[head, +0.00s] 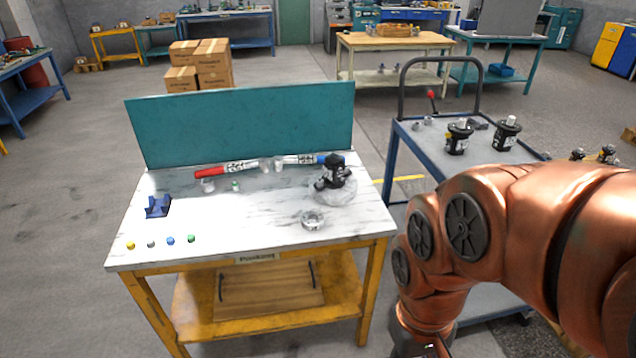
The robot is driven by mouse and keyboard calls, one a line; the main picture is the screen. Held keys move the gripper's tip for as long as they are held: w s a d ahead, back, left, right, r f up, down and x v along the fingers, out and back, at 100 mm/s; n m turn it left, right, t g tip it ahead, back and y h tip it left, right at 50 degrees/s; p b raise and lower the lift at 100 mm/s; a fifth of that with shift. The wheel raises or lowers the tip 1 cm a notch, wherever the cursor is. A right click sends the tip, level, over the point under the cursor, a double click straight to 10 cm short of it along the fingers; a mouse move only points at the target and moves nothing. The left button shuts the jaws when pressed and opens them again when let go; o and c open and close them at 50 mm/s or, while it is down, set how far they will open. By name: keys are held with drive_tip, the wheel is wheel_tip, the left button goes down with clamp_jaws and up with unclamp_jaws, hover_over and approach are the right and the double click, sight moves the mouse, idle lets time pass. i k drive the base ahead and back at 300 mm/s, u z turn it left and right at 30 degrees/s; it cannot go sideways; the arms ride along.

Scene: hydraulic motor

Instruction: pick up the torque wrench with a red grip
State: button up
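The torque wrench with a red grip (225,169) lies along the back of the white-topped workbench, close to the teal back panel. Its red grip points left and its pale, marked shaft runs to the right. A similar wrench with a blue grip (318,160) lies to its right, with its blue end to the right. My copper-coloured arm comes in from the right and bends down beside the bench's right side. My gripper is out of the picture below the bottom edge, away from the wrench.
On the workbench (225,225) are a black motor (334,172) on a round base, a metal ring (313,219), a blue holder (158,206), small cups and several coloured knobs. The teal panel (240,125) closes the back. A blue trolley (405,138) with motors stands right.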

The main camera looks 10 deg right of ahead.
sight(264, 162)
drive_tip(key=u, duration=0.65)
drive_tip(key=i, duration=0.65)
drive_tip(key=u, duration=0.8)
drive_tip(key=i, duration=1.45)
drive_tip(key=z, duration=0.1)
